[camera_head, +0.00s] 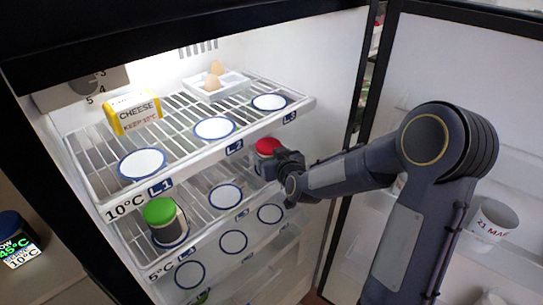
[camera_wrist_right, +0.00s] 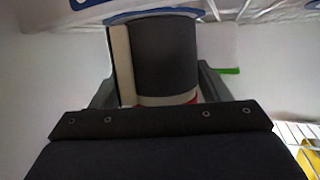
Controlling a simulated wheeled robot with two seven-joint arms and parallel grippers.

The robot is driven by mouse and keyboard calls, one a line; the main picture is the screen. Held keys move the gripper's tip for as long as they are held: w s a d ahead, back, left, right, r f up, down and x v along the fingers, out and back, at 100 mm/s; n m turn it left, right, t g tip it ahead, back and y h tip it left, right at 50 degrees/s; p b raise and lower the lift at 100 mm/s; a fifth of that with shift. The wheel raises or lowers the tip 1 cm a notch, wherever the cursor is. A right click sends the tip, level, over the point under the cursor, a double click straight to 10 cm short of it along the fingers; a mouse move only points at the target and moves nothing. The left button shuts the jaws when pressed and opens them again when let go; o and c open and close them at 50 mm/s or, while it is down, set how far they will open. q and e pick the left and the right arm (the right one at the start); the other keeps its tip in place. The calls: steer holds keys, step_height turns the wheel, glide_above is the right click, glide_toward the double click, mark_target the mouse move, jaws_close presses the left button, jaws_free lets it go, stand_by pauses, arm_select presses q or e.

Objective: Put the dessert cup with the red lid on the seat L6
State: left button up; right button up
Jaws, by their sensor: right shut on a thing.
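The dessert cup with the red lid (camera_head: 267,146) is at the right end of the middle shelf, under the top shelf's edge. My right gripper (camera_head: 283,160) is shut on it from the right. In the right wrist view the cup's dark body (camera_wrist_right: 165,55) stands between the fingers, with the picture inverted and the red lid low. Its base is at or just above a white disc with a blue rim (camera_wrist_right: 150,14); contact cannot be told. The L6 label is not readable; my gripper and the cup cover that shelf end. My left gripper is not in view.
A green-lidded cup (camera_head: 161,220) stands at the middle shelf's left; the middle seat (camera_head: 226,196) is empty. The top shelf (camera_head: 205,167) hangs close above, holding a cheese box (camera_head: 134,112) and an egg tray (camera_head: 228,84). Lower seats (camera_head: 233,241) show below. The fridge door is open at right.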

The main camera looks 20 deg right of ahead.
steer(key=shift+r, duration=0.1)
steer(key=shift+f, duration=0.2)
steer(key=o, duration=1.2)
steer(key=shift+o, duration=0.2)
steer(key=shift+r, duration=0.15)
steer(key=shift+s+r, duration=0.1)
steer(key=shift+r, duration=0.1)
steer(key=s+a+g+y, duration=0.2)
steer(key=s+a+g, duration=0.1)
steer(key=s, duration=1.4)
steer(key=s+a+r+m+g+y, duration=0.1)
steer(key=s+a+g, duration=0.3)
steer(key=s, duration=1.3)
steer(key=shift+a+r+g+y, duration=0.25)
steer(key=shift+g+y, duration=0.55)
steer(key=shift+g, duration=0.2)
